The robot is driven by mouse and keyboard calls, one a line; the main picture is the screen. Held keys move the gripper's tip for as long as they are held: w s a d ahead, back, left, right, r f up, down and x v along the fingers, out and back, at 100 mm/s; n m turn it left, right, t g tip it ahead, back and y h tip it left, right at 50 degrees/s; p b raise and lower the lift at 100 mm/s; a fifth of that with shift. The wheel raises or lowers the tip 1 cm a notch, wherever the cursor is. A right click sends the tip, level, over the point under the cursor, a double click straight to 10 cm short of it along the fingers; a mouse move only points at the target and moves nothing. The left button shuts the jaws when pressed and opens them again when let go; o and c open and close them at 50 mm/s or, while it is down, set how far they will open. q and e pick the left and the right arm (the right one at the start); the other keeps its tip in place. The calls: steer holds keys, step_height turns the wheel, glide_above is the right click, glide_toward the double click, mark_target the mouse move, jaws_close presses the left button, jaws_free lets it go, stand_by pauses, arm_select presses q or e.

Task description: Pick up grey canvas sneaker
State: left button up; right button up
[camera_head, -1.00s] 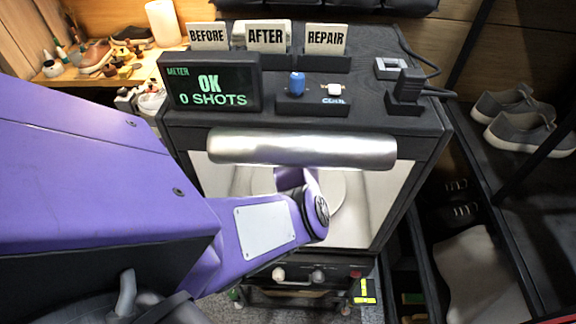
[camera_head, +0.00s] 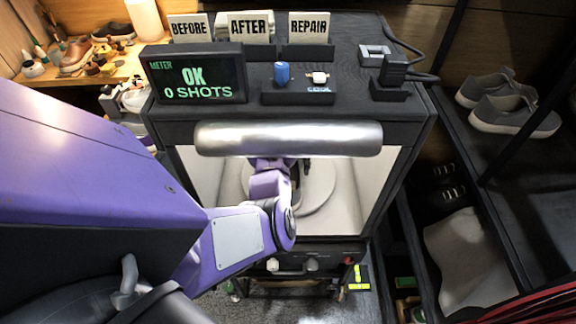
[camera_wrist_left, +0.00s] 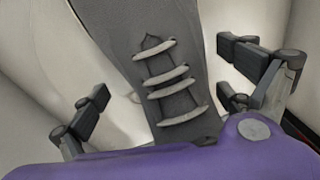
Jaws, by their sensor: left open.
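A grey canvas sneaker (camera_wrist_left: 150,70) with pale laces fills the middle of the left wrist view, inside the white-walled booth (camera_head: 345,190). My left gripper (camera_wrist_left: 163,85) is open, with its fingers spread to either side of the sneaker's laced upper. I cannot tell whether they touch it. In the head view my left arm reaches in under the booth's silver bar, and the sneaker there is mostly hidden behind my wrist. My right gripper is not in view.
The silver bar (camera_head: 288,139) crosses the top of the booth opening. A round pale turntable (camera_head: 322,185) lies inside. The meter screen (camera_head: 196,80) and label signs stand on top. A pair of grey sneakers (camera_head: 512,112) sits on the right shelf.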

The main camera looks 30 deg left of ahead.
arm_select(q)
steer(key=shift+s, duration=0.1)
steer(key=c, duration=1.7)
steer(key=shift+f, duration=0.1)
steer(key=shift+a, duration=0.1)
